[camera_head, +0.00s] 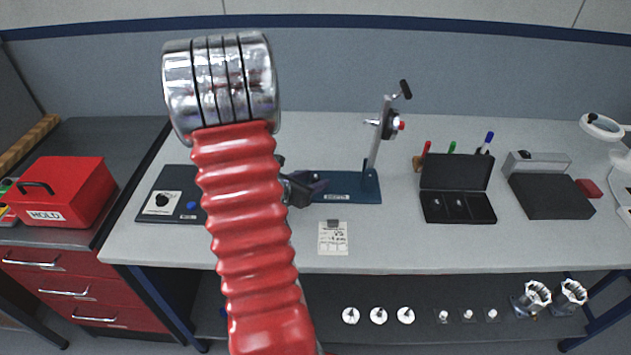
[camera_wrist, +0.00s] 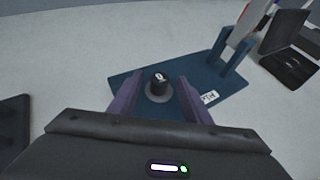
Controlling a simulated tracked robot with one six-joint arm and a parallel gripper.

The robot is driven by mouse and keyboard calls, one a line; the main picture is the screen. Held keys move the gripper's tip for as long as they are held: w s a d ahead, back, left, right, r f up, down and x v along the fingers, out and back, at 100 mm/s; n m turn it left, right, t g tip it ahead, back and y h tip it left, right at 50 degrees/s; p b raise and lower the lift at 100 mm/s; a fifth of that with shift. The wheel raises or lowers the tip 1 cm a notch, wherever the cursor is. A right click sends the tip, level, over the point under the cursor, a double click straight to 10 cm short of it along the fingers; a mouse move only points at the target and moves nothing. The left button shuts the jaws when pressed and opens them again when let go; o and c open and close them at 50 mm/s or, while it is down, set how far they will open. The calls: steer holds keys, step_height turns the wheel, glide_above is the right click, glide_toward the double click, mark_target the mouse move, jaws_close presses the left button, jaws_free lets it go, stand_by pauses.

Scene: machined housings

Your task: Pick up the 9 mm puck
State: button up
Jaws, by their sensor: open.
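A short dark cylinder (camera_wrist: 158,82) with a small white mark on top stands on a round grey seat on the blue base plate (camera_wrist: 123,78). The mark is too small for me to read, so I cannot tell if this is the 9 mm puck. My gripper (camera_wrist: 160,90) is open, with one purple-grey finger on each side of the cylinder; contact cannot be judged. In the head view my gripper (camera_head: 306,188) is over the left end of the blue base plate (camera_head: 352,189), and the cylinder is hidden there.
The plate carries an upright stand (camera_head: 380,140) with a lever, right of my gripper. An open black case (camera_head: 457,205) holds small pieces further right. A dark board (camera_head: 185,212) lies left. A paper card (camera_head: 333,238) lies in front. My red arm covers the bench's left middle.

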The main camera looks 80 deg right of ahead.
steer(key=shift+c, duration=0.4)
jaws_close()
stand_by(0.4)
